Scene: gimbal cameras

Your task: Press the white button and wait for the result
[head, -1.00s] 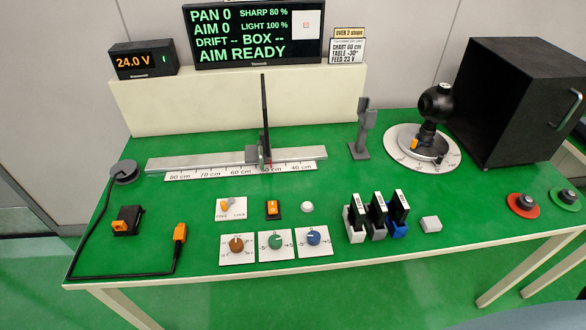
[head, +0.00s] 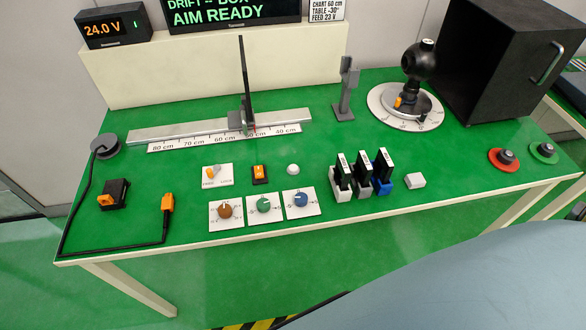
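Neither of my grippers is in the head view.
A black camera ball (head: 419,62) stands on a dial beside a large black box (head: 505,60). A grey-blue surface (head: 470,280) fills the lower right.

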